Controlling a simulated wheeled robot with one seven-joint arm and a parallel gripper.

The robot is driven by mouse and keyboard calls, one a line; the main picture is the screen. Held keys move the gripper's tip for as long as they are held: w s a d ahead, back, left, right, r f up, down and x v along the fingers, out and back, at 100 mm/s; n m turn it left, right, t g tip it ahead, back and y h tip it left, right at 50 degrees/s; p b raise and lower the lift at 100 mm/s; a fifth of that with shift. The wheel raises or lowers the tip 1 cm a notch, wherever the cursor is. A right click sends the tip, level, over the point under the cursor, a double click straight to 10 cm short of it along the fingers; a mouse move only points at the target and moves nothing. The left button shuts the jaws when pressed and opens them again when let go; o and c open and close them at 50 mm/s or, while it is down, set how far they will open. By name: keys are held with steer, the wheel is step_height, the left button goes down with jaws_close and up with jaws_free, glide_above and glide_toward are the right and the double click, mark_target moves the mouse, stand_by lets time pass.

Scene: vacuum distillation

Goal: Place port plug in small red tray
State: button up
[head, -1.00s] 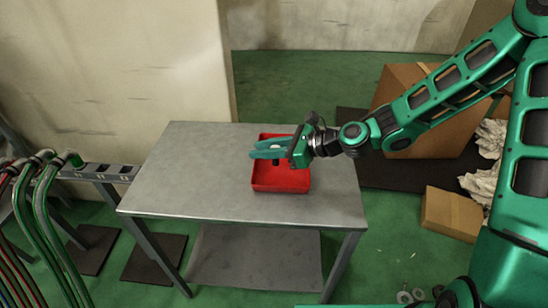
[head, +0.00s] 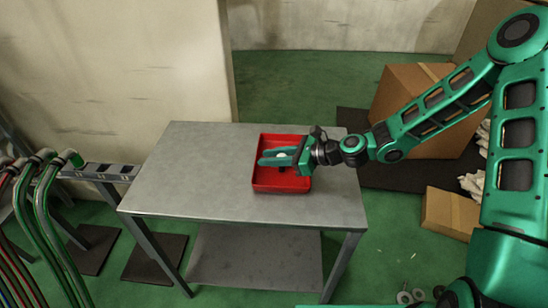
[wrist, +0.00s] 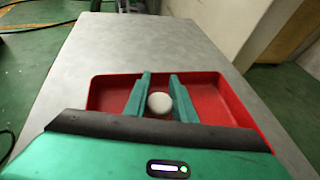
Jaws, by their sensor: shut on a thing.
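The small red tray (head: 281,188) sits on the metal table, toward its right side. In the wrist view the tray (wrist: 235,98) lies beneath and around my fingers. My gripper (head: 270,158) is over the tray, its green fingers pointing left. The fingers (wrist: 160,92) are shut on the port plug (wrist: 160,103), which shows a round white top between them. In the head view the white top of the plug (head: 281,156) shows between the fingers, with a dark part below. I cannot tell whether the plug touches the tray floor.
The grey metal table (head: 200,170) is bare apart from the tray. Cardboard boxes (head: 405,95) stand on the floor behind and right of it. Hoses (head: 45,190) run at the far left, and a pale wall (head: 120,60) rises behind.

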steer(key=o, duration=1)
steer(key=shift+f, duration=0.1)
steer(key=v, duration=1.2)
